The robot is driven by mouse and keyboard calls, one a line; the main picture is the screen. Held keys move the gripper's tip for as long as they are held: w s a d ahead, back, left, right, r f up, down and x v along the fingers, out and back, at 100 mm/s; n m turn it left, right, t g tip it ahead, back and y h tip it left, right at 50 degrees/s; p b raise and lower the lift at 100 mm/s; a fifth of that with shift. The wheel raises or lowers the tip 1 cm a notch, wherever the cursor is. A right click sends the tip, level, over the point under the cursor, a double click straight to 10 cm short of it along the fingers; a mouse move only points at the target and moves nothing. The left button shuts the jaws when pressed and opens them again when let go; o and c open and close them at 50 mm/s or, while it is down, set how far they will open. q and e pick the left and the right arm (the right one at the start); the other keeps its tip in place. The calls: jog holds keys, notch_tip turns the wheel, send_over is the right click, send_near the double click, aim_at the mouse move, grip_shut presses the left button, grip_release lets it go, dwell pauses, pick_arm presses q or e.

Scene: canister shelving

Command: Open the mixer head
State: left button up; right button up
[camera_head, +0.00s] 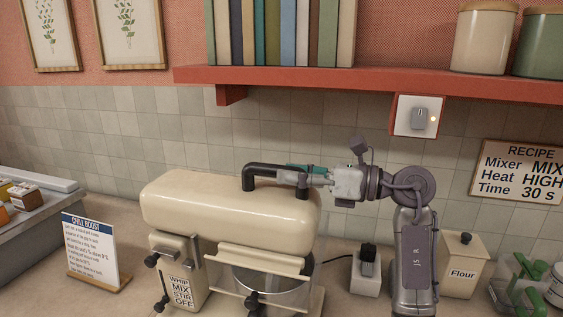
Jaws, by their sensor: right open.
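The cream mixer stands on the counter with its long rounded head (205,212) lying low over the metal bowl (288,292). A black bar handle (262,169) rises from the top of the head, toward its right end. My right gripper (306,174) reaches in from the right at the handle's right end. Its jaws are open, with green-tinted fingers at the bar; I cannot tell whether they touch it. The mixer's base has dark knobs and a "WHIP MIX STIR OFF" label (181,291). My left gripper is out of view.
A flour canister (462,268) and a green-handled container (520,285) stand to the right of my right arm. A "CHILL BOOST" sign (91,250) stands left. A red shelf (400,76) runs above.

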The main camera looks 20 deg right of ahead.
jog(key=shift+x, duration=1.25)
grip_shut()
